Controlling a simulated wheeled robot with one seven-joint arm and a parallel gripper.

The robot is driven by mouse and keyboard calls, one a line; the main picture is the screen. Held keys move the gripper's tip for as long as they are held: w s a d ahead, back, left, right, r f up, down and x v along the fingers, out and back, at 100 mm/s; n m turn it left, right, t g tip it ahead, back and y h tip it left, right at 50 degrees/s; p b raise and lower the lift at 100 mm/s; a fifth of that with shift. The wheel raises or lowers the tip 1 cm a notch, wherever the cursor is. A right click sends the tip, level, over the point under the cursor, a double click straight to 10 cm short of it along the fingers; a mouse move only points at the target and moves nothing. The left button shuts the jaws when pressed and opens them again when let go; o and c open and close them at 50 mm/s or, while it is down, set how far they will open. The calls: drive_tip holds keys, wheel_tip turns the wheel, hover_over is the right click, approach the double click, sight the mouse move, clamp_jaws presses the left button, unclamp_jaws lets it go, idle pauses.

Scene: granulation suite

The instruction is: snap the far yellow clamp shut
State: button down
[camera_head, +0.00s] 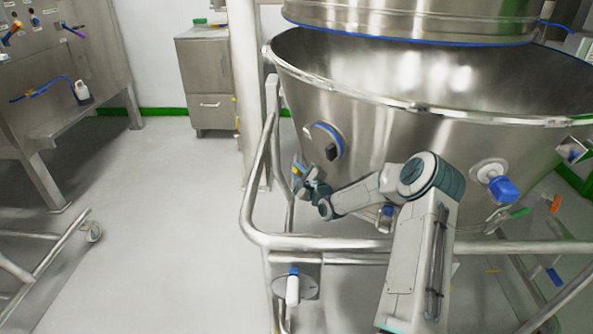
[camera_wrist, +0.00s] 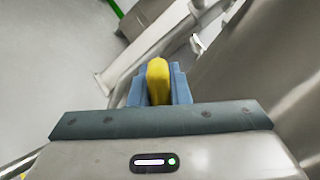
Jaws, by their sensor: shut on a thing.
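A yellow clamp (camera_wrist: 157,80) stands between the blue fingers of my gripper (camera_wrist: 160,88) in the wrist view, with a finger against each side. Only its rounded yellow part shows there; its lower end is hidden by my gripper. In the head view my gripper (camera_head: 302,178) is at the left side of the big steel bowl, beside the frame's upright. A small bit of the yellow clamp (camera_head: 296,170) shows at its fingertips. The picture is too small to tell whether the clamp is open or closed.
The steel bowl (camera_head: 385,135) stands just right of my gripper, with a black-and-blue fitting (camera_head: 327,142) above it. A tubular rail (camera_head: 246,205) curves around my arm on the left. A steel cabinet (camera_head: 207,85) stands behind. The floor at left is largely clear.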

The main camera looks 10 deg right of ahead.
idle(0.5)
drive_tip(key=c, duration=1.4)
unclamp_jaws()
drive_tip(key=shift+o, duration=0.2)
drive_tip(key=p+v, duration=0.3)
drive_tip(key=v, duration=1)
drive_tip(key=shift+s+d, duration=0.2)
drive_tip(key=shift+s, duration=0.15)
